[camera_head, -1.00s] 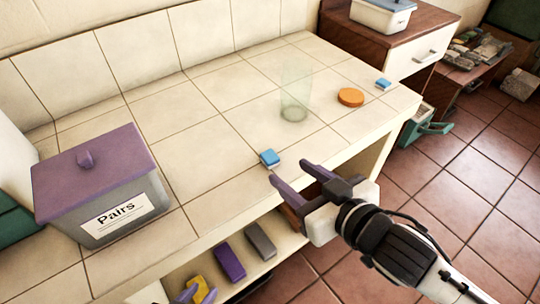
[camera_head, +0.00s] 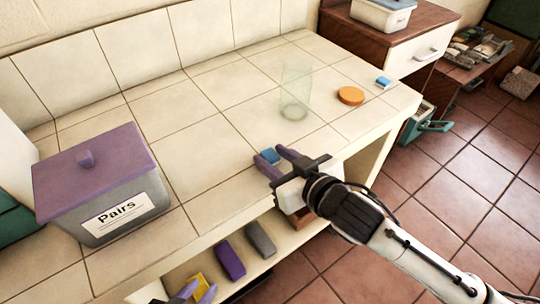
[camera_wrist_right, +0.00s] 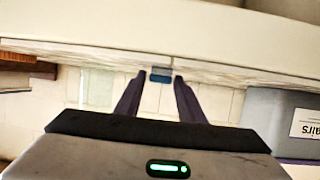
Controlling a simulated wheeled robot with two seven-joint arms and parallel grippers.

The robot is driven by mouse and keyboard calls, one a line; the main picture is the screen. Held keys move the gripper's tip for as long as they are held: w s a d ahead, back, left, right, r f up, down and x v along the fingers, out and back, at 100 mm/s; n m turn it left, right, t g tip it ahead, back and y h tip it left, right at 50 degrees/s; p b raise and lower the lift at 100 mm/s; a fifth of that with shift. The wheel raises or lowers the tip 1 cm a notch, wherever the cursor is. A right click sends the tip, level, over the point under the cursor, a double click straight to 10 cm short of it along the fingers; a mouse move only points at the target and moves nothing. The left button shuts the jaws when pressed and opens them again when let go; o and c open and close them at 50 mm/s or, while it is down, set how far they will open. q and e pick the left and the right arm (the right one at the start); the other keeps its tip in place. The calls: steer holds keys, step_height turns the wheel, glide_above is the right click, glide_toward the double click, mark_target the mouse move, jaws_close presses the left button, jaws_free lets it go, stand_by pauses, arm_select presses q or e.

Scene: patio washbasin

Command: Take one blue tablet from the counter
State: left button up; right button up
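One blue tablet (camera_head: 270,156) lies on the tiled counter (camera_head: 225,150) near its front edge. My right gripper (camera_head: 270,153) is open, with its purple fingers reaching over the edge on either side of this tablet. In the right wrist view the tablet (camera_wrist_right: 160,76) sits between the two fingertips, with a gap visible beside it. A second blue tablet (camera_head: 383,82) lies at the counter's right end.
A clear glass (camera_head: 295,95) and an orange disc (camera_head: 350,95) stand on the counter to the right. A grey box with purple lid (camera_head: 100,185), labelled Pairs, stands at left. Purple (camera_head: 230,260) and grey (camera_head: 261,240) blocks lie on the lower shelf.

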steer(key=c, duration=0.7)
steer(key=shift+c, duration=0.2)
